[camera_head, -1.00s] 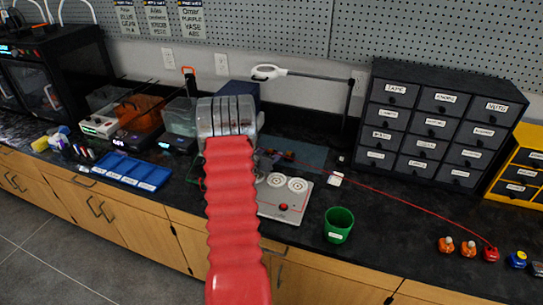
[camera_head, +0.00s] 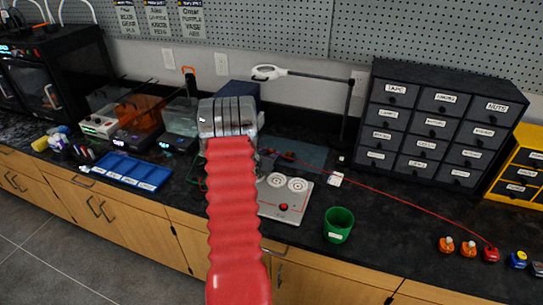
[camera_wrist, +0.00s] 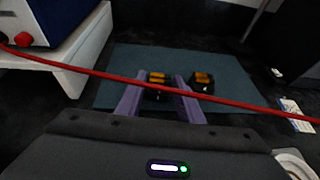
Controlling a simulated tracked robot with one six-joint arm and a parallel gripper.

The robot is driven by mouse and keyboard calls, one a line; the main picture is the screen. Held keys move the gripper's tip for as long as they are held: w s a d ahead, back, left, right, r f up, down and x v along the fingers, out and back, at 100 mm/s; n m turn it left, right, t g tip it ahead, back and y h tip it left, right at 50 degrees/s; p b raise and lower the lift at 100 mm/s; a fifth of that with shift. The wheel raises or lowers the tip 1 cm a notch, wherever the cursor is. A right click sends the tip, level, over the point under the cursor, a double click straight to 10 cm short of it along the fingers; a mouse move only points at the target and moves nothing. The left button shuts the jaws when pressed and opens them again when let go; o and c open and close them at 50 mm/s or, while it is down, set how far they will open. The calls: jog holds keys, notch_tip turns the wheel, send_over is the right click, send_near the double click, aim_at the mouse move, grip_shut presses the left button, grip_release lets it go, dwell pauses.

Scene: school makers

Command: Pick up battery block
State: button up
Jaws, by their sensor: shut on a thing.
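In the wrist view, a small dark block with an orange-yellow top, which looks like the battery block (camera_wrist: 156,78), sits between the two purple fingers of my gripper (camera_wrist: 160,98). The fingers are shut on it. A similar dark block with an orange top (camera_wrist: 203,82) stands just right of the right finger, on the blue-grey mat (camera_wrist: 120,62). In the head view my arm hides the fingers and the held block. I cannot tell whether the held block touches the mat.
A red cable (camera_wrist: 90,72) crosses the wrist view in front of the fingers, and runs over the counter in the head view (camera_head: 400,197). A white-and-blue device (camera_wrist: 75,40) stands left. A green cup (camera_head: 338,226), white plate device (camera_head: 285,207) and drawer cabinet (camera_head: 437,125) are nearby.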

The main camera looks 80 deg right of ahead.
jog(key=c, duration=0.5)
jog(key=shift+o, duration=0.2)
jog(key=shift+r, duration=0.15)
notch_tip(320, 180, up, 10)
dwell(0.7)
